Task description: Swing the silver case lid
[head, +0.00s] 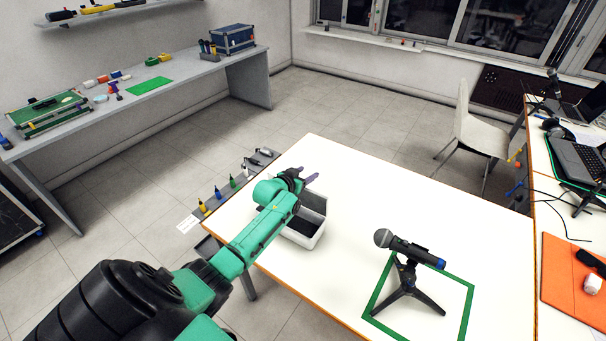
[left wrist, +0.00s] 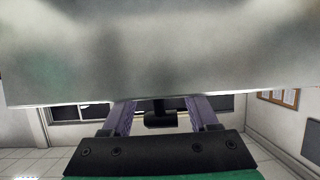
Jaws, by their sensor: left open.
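The silver case (head: 306,241) stands on the white table, partly hidden behind my left arm. Its lid (head: 316,203) appears raised, with a dark inner side showing; its exact angle is hard to tell. My left gripper (head: 308,173) is at the far side of the case, near the lid's upper edge. In the left wrist view a broad silver-grey surface (left wrist: 160,60), apparently the lid, fills the upper half. The purple fingers of my left gripper (left wrist: 158,110) are apart, with nothing held between them. I cannot tell whether they touch the lid. My right gripper is out of view.
A microphone on a small tripod (head: 407,285) stands inside a green square outline on the white table (head: 400,190). Small bottles and tools (head: 232,183) line a grey strip at the left. A chair (head: 480,125) stands beyond the table. The table's far middle is clear.

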